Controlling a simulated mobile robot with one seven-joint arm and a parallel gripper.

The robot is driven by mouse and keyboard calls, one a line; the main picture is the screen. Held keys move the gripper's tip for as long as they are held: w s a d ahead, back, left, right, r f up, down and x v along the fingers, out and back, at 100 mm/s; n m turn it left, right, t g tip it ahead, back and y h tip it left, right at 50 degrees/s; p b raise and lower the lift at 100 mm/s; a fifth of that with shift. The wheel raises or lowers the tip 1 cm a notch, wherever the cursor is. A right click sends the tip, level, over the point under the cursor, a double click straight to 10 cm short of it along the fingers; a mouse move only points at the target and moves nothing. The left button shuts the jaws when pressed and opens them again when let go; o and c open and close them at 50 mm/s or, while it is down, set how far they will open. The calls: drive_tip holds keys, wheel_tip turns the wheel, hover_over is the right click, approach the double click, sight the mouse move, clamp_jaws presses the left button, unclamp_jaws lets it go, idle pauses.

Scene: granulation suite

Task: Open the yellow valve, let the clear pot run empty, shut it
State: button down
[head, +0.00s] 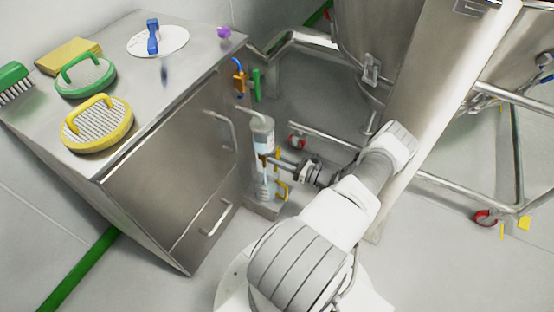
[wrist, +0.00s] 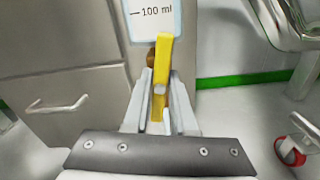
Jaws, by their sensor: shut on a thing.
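The clear pot (head: 262,128) stands upright beside the steel cabinet, with pale blue liquid in its lower part. Its lower wall with a 100 ml mark shows in the wrist view (wrist: 150,14). The yellow valve lever (wrist: 165,50) stands nearly upright in front of a brown valve body (wrist: 151,60). My gripper (wrist: 160,98) is shut on the lever, one finger on each side; in the head view my gripper (head: 280,161) reaches the valve from the right. A clear vessel (head: 265,190) stands under the valve. A thin bluish line shows between them, too small to tell whether it flows.
The cabinet (head: 165,165) with bar handles is close on the left. Green (head: 86,75) and yellow (head: 97,122) round tools lie on its top. Orange (head: 239,83) and green (head: 257,85) fittings are behind the pot. A steel tube frame (head: 460,185) stands at right.

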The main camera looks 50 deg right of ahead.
drive_tip(key=shift+n, duration=0.6)
drive_tip(key=c, duration=0.7)
unclamp_jaws()
drive_tip(key=shift+s, duration=0.1)
drive_tip(key=p+v, duration=0.2)
drive_tip(key=v, duration=1.5)
drive_tip(key=shift+s+d+r, duration=0.1)
drive_tip(key=shift+s, duration=0.1)
